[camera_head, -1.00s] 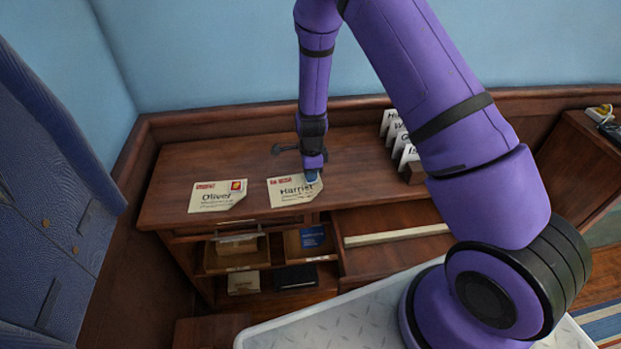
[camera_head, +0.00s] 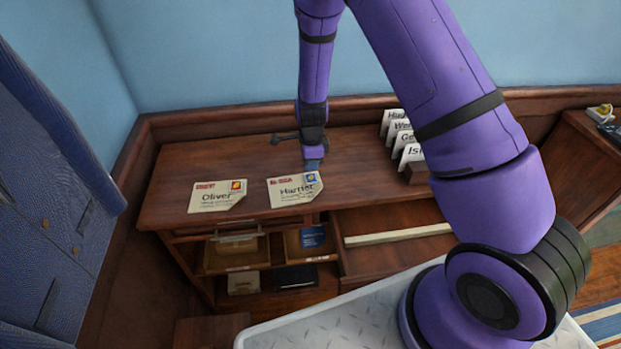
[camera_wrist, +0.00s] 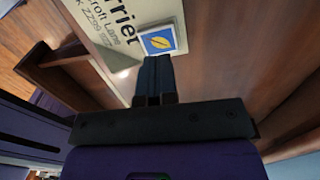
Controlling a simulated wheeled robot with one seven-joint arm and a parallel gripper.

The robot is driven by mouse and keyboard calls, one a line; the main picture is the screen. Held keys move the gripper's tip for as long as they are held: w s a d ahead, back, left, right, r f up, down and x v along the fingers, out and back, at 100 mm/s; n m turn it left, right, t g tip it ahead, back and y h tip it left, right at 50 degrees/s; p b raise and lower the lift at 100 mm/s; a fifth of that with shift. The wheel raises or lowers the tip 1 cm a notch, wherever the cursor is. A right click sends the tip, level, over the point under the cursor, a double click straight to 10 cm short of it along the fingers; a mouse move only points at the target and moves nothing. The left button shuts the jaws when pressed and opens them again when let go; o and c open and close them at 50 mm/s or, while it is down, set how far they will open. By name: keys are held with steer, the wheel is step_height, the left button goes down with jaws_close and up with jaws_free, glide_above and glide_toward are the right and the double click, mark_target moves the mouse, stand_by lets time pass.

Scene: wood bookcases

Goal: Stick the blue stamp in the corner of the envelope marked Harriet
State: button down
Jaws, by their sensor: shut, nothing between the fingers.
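The envelope marked Harriet (camera_head: 288,194) lies flat on the desk top, and it also shows in the wrist view (camera_wrist: 110,30). The blue stamp (camera_head: 311,178) lies on its upper right corner. In the wrist view the stamp (camera_wrist: 158,41) is blue with a yellow leaf shape and a pale border, and appears flat on the envelope. My gripper (camera_head: 312,166) is shut and empty, just behind the stamp in the head view. Its fingertips (camera_wrist: 156,62) show close beside the stamp in the wrist view; I cannot tell whether they touch it.
The envelope marked Oliver (camera_head: 216,196) lies to the left with a red and yellow stamp (camera_head: 237,186). A rack of name cards (camera_head: 400,138) stands at the back right. Below the desk top are open compartments, one with a blue item (camera_head: 312,237). Bare desk lies between the envelopes.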

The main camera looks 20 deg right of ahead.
mark_target(311, 177)
steer(key=shift+r, duration=1.65)
steer(key=shift+r, duration=0.3)
steer(key=s+d+r+n+t+y, duration=0.1)
steer(key=s+r+n, duration=0.25)
steer(key=r, duration=0.55)
steer(key=s+d+r+n+t, duration=0.1)
steer(key=s+r+n, duration=0.25)
steer(key=r, duration=0.65)
steer(key=s+d+r+n+t+y, duration=0.1)
steer(key=s+r+n, duration=0.25)
steer(key=r, duration=0.55)
steer(key=s+d+r+n+t+h, duration=0.1)
steer(key=s+r+n, duration=0.4)
steer(key=s, duration=0.5)
steer(key=s+d+r+n+t+h, duration=0.1)
steer(key=s+d+r+n, duration=0.2)
steer(key=s, duration=0.8)
steer(key=shift+s+r+n, duration=0.25)
steer(key=shift+r+n, duration=0.6)
steer(key=shift+r, duration=0.55)
steer(key=shift+a, duration=0.1)
